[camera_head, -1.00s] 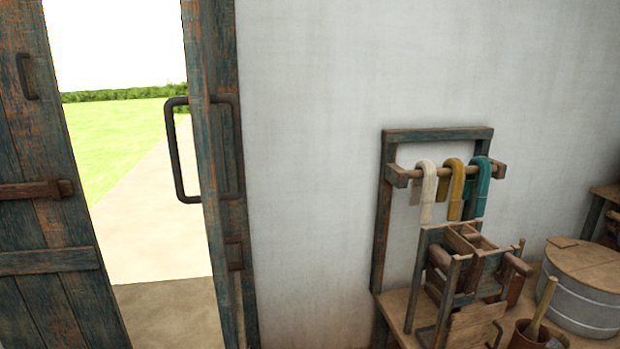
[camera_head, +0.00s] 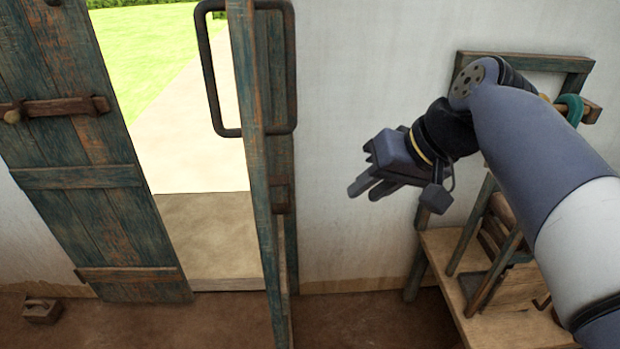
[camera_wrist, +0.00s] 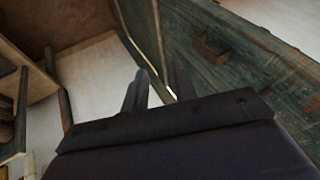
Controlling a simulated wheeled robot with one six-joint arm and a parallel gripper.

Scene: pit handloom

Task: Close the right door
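The right door (camera_head: 251,160) is weathered blue-green wood. It stands open and shows almost edge-on in the head view, with a dark looped handle (camera_head: 213,85) near its top. My gripper (camera_head: 366,190) is to the right of this door, in front of the white wall, its fingers pointing left and down. In the wrist view my gripper (camera_wrist: 158,85) shows two fingers with a gap between them and nothing in it. There the right door (camera_wrist: 255,55) fills the upper right, with a small wooden block on it. I cannot tell how near the fingertips are to it.
The left door (camera_head: 75,150) has a wooden bolt (camera_head: 60,108). Between the doors the doorway opens onto a pale path (camera_head: 195,140) and grass. A wooden bench (camera_head: 445,262) with loom parts stands at the right. A small wooden block (camera_head: 42,311) lies on the floor at the left.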

